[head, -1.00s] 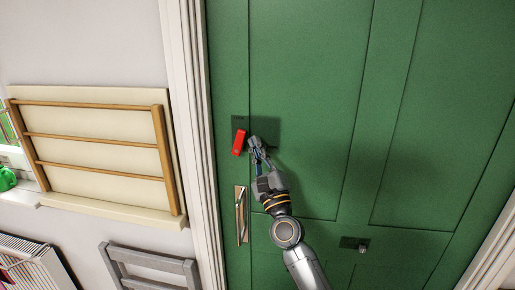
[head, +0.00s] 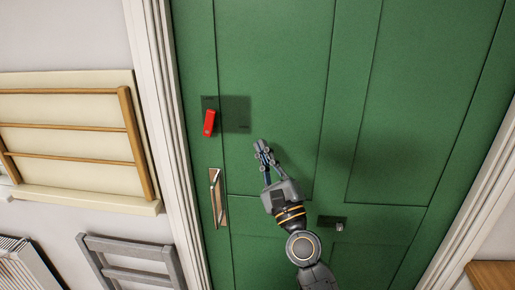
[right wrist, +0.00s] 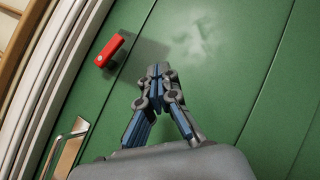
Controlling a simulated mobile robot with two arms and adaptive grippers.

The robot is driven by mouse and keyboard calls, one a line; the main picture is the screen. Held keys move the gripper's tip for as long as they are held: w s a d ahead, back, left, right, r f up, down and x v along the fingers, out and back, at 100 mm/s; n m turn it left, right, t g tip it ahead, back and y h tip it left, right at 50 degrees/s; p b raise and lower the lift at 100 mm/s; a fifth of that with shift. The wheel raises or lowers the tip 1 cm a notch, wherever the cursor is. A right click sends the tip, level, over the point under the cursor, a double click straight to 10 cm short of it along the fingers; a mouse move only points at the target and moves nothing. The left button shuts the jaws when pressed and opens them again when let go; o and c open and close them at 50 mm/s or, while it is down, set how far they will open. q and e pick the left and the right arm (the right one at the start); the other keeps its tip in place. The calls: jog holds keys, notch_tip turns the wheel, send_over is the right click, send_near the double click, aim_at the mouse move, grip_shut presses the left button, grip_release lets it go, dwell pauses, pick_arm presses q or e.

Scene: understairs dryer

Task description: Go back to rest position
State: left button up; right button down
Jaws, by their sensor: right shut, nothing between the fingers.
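My right gripper (head: 264,150) is in front of the green door (head: 275,60), to the right of and below a red latch handle (head: 209,122). Its fingers are together with nothing between them. In the right wrist view the closed fingertips (right wrist: 158,72) are apart from the red handle (right wrist: 110,51), which sits up and to the left. The red handle hangs nearly upright on a dark plate, slightly tilted. My left gripper is not in view.
A metal pull handle (head: 217,197) is on the door below the red handle. A small knob (head: 339,226) is lower right. The door looks shut.

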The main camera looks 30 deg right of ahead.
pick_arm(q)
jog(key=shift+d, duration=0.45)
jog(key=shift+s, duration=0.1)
